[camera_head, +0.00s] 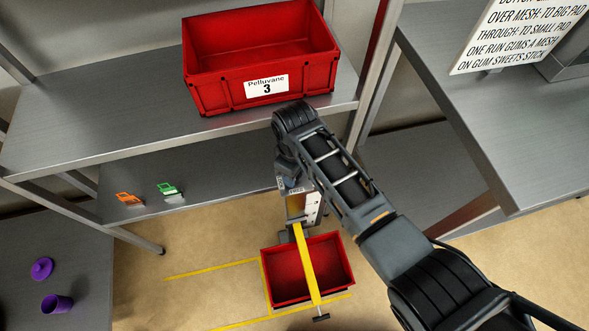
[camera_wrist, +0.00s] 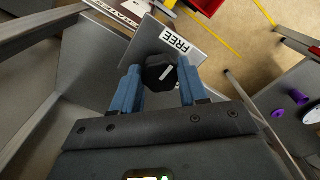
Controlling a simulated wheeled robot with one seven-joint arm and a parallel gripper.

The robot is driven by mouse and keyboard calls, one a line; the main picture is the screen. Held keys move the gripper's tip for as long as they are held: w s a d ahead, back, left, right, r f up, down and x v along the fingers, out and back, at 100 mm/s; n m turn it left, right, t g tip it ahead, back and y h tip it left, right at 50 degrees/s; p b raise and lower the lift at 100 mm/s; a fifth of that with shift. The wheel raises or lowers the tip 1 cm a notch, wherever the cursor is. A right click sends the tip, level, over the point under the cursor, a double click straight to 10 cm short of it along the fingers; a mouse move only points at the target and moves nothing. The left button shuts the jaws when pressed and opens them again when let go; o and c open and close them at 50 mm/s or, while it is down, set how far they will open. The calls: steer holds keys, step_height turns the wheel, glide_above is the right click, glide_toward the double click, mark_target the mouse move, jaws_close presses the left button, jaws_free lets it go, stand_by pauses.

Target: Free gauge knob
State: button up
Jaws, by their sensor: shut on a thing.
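The gauge knob (camera_wrist: 160,74) is black and faceted with a white pointer line, seen in the wrist view. It sits between the two blue fingers of my gripper (camera_wrist: 159,68), which is shut on it. The knob is on a grey plate (camera_wrist: 150,37) with a white label reading FREE (camera_wrist: 175,40). The pointer line slants; I cannot tell whether it is at FREE. In the head view, my gripper (camera_head: 289,168) is at the top of the gauge, by its upright (camera_head: 312,208); the knob is hidden there. A yellow bar (camera_head: 305,262) extends from the gauge.
A red bin (camera_head: 277,276) stands on the floor under the bar, within yellow floor lines (camera_head: 211,269). A red bin labelled Pelluvane 3 (camera_head: 224,92) is on the upper shelf. Orange (camera_head: 128,199) and green clips (camera_head: 168,189) lie on the lower shelf. A steel table (camera_head: 480,110) stands right.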

stand_by(0.4)
steer(key=o, duration=1.1)
steer(key=shift+c, duration=0.2)
steer(key=shift+r, duration=3.9)
